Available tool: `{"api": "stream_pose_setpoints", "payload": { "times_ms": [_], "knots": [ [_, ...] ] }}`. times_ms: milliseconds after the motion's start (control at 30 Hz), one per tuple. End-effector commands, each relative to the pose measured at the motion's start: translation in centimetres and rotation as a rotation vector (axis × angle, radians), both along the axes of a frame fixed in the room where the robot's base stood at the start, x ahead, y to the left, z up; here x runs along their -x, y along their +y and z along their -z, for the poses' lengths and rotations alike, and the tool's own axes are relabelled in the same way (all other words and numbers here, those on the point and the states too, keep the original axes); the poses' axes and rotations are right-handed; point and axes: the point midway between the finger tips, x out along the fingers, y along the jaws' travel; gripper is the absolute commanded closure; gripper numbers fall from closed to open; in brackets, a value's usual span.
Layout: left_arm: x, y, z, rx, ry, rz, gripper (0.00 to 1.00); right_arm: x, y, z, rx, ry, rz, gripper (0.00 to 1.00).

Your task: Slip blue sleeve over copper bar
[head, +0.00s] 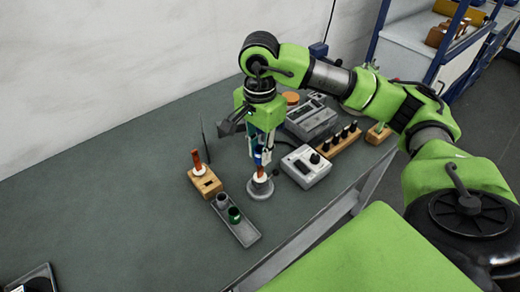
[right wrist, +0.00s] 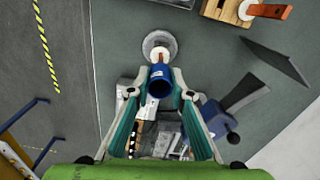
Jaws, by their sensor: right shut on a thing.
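My right gripper (head: 262,148) points down over the bench, its fingers shut on the blue sleeve (head: 257,159). In the right wrist view the sleeve (right wrist: 160,82) is a short open tube between the fingertips (right wrist: 160,93). A copper bar (head: 261,172) stands upright in a white collar on a round grey base (head: 260,190), just below the sleeve. The bar also shows beyond the sleeve in the right wrist view (right wrist: 160,58). I cannot tell whether its tip is inside the sleeve. My left gripper is not in view.
A second copper bar (head: 198,158) stands on a wooden block (head: 206,183) to the left. A grey tray (head: 245,234) holds a grey sleeve and a green sleeve (head: 234,215). Grey instruments (head: 306,168) and a wooden rack (head: 338,144) stand to the right. The left bench is mostly clear.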

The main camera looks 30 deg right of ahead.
Motion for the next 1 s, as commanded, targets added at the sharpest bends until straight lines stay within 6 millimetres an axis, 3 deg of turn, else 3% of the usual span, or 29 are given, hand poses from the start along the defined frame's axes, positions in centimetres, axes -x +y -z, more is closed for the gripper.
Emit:
{"api": "stream_pose_setpoints", "payload": {
  "times_ms": [667, 700, 767, 1000],
  "knots": [
    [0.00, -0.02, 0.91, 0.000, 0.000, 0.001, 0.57, 0.00, 0.00, 0.98, 0.000, 0.000, 0.000, 0.87],
    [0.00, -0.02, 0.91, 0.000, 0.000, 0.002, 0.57, 0.00, 0.00, 0.98, 0.000, 0.000, 0.000, 0.75],
    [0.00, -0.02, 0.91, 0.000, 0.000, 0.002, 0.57, 0.00, 0.00, 0.98, 0.000, 0.000, 0.000, 0.61],
    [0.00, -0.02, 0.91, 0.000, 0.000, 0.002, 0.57, 0.00, 0.00, 0.98, 0.000, 0.000, 0.000, 0.61]
  ]
}}
